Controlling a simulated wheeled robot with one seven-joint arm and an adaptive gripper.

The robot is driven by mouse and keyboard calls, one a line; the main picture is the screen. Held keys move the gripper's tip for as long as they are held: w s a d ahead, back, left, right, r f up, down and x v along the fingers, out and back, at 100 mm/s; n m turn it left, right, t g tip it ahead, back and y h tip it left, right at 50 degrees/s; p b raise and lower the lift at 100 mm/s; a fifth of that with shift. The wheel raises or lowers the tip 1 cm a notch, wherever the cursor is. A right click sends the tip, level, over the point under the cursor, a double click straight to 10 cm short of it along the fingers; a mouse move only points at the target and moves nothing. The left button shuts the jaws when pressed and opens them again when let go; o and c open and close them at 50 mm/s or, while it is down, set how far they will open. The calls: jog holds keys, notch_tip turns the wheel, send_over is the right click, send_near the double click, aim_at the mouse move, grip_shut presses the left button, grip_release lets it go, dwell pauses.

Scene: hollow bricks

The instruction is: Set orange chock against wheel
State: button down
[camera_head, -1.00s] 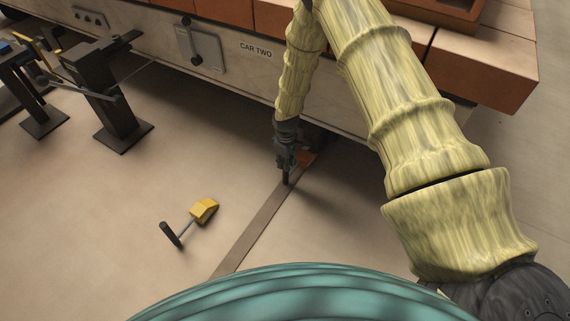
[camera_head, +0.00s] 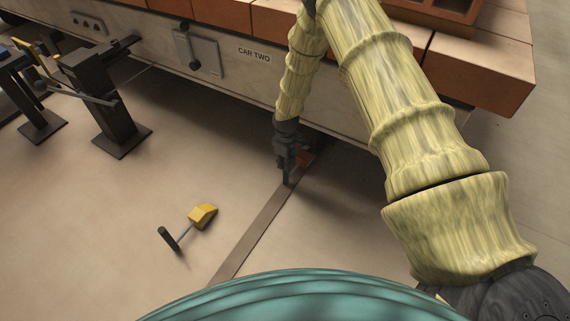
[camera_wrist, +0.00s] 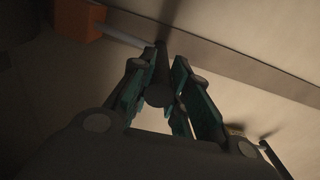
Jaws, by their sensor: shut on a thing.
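The orange chock (camera_head: 308,157) is on the floor by the rail under the edge of the car, partly hidden behind my gripper (camera_head: 288,178). In the wrist view the orange chock (camera_wrist: 80,20) is at the upper left, with a grey rod running from it to a dark upright handle (camera_wrist: 159,94). My gripper (camera_wrist: 158,75) is shut on that handle, its fingers on either side. The wheel is not clearly seen; the space under the car beyond the chock is dark, and I cannot tell whether the chock touches a wheel.
A flat rail (camera_head: 252,228) runs along the floor to the car. A yellow chock (camera_head: 203,215) with a handle lies left of it. A dark stand (camera_head: 112,105) is at the left. The car (camera_head: 225,55), marked CAR TWO, carries bricks above my gripper. Open floor lies between.

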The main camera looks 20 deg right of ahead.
jog(key=shift+w+d, duration=0.55)
jog(key=shift+w, duration=0.25)
jog(key=shift+f, duration=0.1)
dwell(1.0)
jog(key=c, duration=1.4)
grip_release()
jog(key=shift+c, duration=1.2)
